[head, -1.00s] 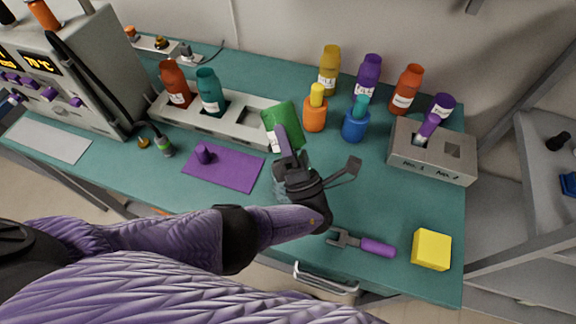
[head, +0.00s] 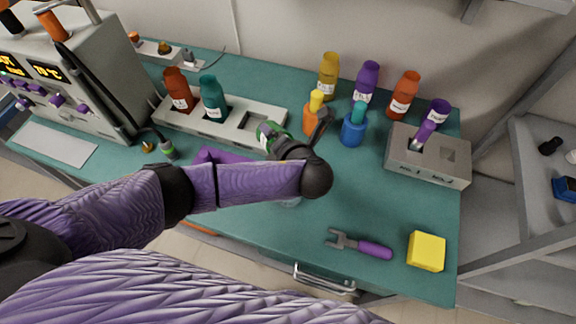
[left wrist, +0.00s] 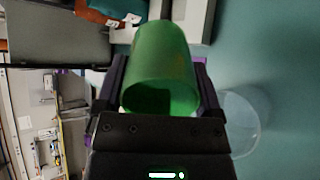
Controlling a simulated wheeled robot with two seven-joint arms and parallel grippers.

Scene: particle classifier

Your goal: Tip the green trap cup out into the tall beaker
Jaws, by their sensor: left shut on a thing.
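The green trap cup (left wrist: 163,65) is between the fingers of my left gripper (left wrist: 160,85), which is shut on it. In the head view the cup (head: 268,135) shows only in part beside the wrist, in front of the grey rack. In the left wrist view I see into its dark mouth, and the contents cannot be made out. A clear beaker (left wrist: 243,122) stands on the teal bench to the right of the gripper in that view. In the head view my arm hides most of the beaker, and only a bit of it (head: 291,201) shows below the forearm. My right gripper is not in view.
The grey rack (head: 238,130) holds a red and a teal bottle. Orange and blue bottles (head: 352,128) stand close to the right of my gripper. A purple mat (head: 215,155) lies partly under my arm. A purple-handled tool (head: 372,249) and a yellow block (head: 427,251) lie at the front right.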

